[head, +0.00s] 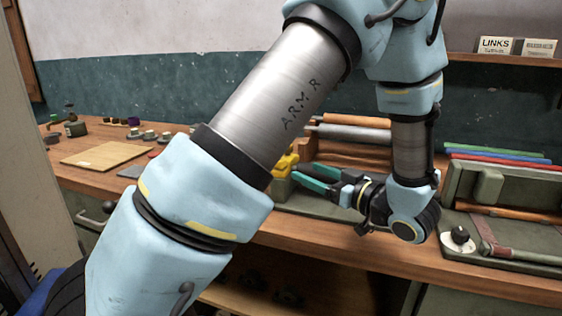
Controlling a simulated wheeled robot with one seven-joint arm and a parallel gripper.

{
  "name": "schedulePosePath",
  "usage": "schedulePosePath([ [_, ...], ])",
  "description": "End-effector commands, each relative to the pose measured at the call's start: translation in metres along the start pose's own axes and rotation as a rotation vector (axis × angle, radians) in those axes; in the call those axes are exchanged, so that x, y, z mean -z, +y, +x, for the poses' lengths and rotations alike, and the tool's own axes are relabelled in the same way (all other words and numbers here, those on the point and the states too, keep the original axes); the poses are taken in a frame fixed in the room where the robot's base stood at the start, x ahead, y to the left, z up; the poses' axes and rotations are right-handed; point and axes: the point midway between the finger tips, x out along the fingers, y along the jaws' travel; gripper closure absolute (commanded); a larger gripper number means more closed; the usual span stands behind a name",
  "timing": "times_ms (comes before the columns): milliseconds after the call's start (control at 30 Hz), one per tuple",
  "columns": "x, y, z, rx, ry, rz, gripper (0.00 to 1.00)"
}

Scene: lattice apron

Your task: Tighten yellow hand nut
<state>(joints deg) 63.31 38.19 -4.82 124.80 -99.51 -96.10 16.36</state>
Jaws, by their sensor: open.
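The yellow hand nut (287,163) shows at the middle of the workbench, just right of my silver forearm tube. The forearm hides its left side and part of what it sits on. My gripper (300,178) points left, with green-lined fingers spread apart. The fingertips are at the nut's lower right, very close to it. I cannot tell whether they touch it or lie around it.
The wooden workbench (350,258) runs across the view. A tan board (105,155) and several small parts lie at the left. Rods lie behind my gripper.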

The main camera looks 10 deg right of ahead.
Motion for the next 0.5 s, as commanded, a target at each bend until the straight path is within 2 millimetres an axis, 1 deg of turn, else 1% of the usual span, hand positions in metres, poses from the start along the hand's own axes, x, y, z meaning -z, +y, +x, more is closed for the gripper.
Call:
schedulePosePath([
  [33,0.003,-0.001,0.009,0.005,0.001,0.001,0.27],
  [300,0.003,-0.001,0.06,0.004,0.0,0.001,0.27],
  [500,0.002,-0.001,0.086,0.002,-0.001,0.001,0.27],
])
